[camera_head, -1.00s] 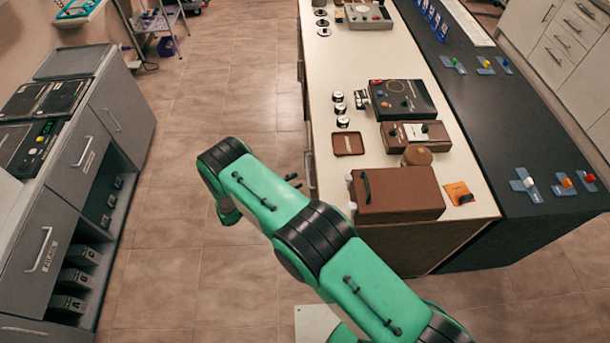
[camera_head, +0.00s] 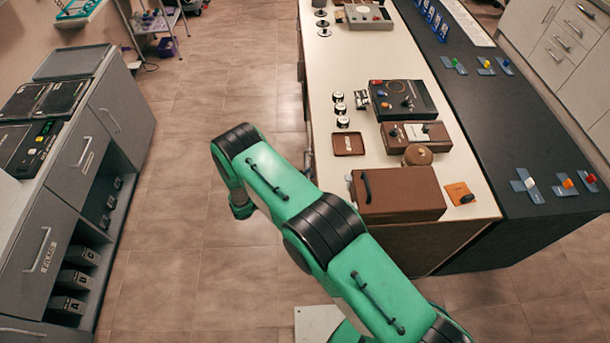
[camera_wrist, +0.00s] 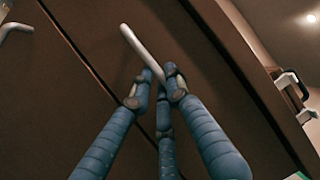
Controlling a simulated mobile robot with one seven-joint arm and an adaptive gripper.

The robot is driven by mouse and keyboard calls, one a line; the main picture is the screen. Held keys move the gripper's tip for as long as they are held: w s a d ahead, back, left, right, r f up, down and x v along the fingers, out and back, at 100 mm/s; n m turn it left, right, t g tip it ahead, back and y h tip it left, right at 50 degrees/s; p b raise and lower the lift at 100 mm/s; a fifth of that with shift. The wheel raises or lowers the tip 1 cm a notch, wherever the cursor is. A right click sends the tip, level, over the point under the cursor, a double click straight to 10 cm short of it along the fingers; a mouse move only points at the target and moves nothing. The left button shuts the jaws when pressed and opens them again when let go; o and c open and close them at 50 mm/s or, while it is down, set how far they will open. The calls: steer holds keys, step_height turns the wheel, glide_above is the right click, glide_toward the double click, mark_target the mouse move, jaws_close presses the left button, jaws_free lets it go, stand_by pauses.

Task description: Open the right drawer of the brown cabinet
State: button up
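In the wrist view a dark brown cabinet front (camera_wrist: 90,110) fills most of the picture, with a dark seam running diagonally across it. A pale bar handle (camera_wrist: 137,45) sits on the panel right of the seam. A second pale handle (camera_wrist: 15,29) is at the upper left, beyond the seam. My gripper (camera_wrist: 162,82) has its blue fingers close together at the lower end of the nearer handle. The fingertips cover that end, so whether they press on it is unclear. In the head view my arm reaches to the left side of the cream-topped counter, and the gripper is hidden.
The cream counter (camera_head: 335,192) holds a brown case (camera_head: 400,195), a small brown tray (camera_head: 348,143) and a control box (camera_head: 403,100). A grey cabinet (camera_head: 85,165) stands at the left. Tiled floor (camera_head: 190,190) between them is clear.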

jaws_close()
steer(key=a+b, duration=0.4)
steer(key=a, duration=2)
steer(key=shift+a, duration=0.15)
steer(key=shift+f, duration=0.1)
steer(key=o, duration=0.8)
jaws_free()
steer(key=shift+a, duration=0.15)
